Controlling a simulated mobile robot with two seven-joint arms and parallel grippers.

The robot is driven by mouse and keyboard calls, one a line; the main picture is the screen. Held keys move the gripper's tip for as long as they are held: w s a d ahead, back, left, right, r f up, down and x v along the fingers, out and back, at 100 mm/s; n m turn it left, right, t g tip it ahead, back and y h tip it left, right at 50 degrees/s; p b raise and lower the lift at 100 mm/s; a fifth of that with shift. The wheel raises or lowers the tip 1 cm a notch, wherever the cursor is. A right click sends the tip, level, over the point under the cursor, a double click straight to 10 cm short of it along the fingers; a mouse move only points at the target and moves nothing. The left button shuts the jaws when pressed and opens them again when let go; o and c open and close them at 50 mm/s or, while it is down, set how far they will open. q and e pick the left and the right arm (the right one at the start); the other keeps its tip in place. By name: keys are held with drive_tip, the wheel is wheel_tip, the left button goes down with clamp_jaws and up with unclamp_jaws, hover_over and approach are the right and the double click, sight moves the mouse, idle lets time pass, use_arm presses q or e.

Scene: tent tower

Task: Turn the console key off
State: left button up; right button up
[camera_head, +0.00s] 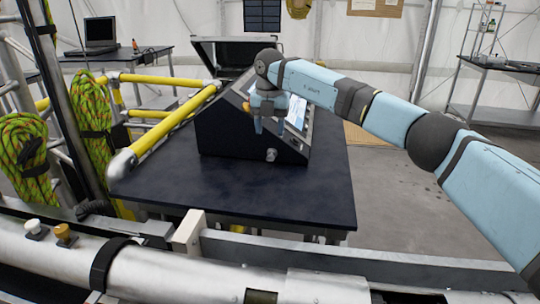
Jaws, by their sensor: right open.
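The console (225,140) is a dark wedge-shaped box with a sloped, lit panel (297,112). It stands on a dark table (240,195). My right gripper (269,127) points down over the console's near end, with its two fingers apart and nothing seen between them. I cannot tell whether it touches the console. A small orange-yellow part (246,106) shows just left of the gripper; I cannot tell if it is the key. A small round metal fitting (271,155) is on the console's near side. The gripper and forearm cover part of the panel. My left gripper is not in view.
Yellow rails (158,130) run along the table's left side. Green rope coils (92,115) hang on metal posts at the left. An open dark case (236,48) is behind the console. The table's front part is clear. A laptop (100,32) is on a far table.

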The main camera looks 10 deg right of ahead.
sight(270, 159)
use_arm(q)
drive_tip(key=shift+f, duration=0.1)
use_arm(e)
wheel_tip(270, 159, down, 8)
drive_tip(key=shift+f, duration=0.15)
